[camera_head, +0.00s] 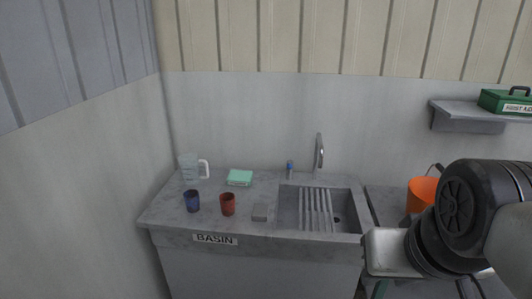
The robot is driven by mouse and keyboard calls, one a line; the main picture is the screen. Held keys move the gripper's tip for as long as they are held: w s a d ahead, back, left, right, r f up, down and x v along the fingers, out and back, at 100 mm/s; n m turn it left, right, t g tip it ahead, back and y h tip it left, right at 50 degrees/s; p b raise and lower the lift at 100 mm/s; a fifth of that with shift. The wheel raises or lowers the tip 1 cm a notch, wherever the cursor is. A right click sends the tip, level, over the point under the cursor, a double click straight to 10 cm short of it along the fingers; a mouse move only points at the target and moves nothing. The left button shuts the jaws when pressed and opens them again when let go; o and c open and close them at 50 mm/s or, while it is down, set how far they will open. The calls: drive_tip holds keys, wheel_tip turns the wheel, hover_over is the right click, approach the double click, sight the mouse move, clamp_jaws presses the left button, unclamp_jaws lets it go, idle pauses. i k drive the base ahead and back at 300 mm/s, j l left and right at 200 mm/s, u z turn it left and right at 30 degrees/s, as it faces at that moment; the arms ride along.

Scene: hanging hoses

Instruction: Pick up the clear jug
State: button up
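The clear jug (188,167) stands upright at the back left of the grey basin counter (165,211), close to the corner of the walls. It is see-through, with a white handle on its right side. Nothing hides it. My arm comes in at the lower right, to the right of the sink and well apart from the jug. The fingertips of my gripper do not show in the head view, so its opening and contents are not seen.
A blue cup (192,202) and a red cup (228,205) stand in front of the jug. A green sponge-like block (240,178) lies to its right. An orange bucket (421,192) is farther right.

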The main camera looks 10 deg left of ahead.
sight(188, 163)
drive_tip(key=i+j, duration=0.35)
drive_tip(key=j, duration=0.15)
drive_tip(key=i+j, duration=0.5)
drive_tip(key=j, duration=0.25)
drive_tip(key=i+j, duration=0.15)
drive_tip(key=j, duration=0.2)
drive_tip(key=i+j, duration=0.1)
drive_tip(key=j, duration=0.2)
drive_tip(key=i+j, duration=0.1)
drive_tip(key=j, duration=0.25)
drive_tip(key=i+j, duration=0.15)
drive_tip(key=j, duration=0.2)
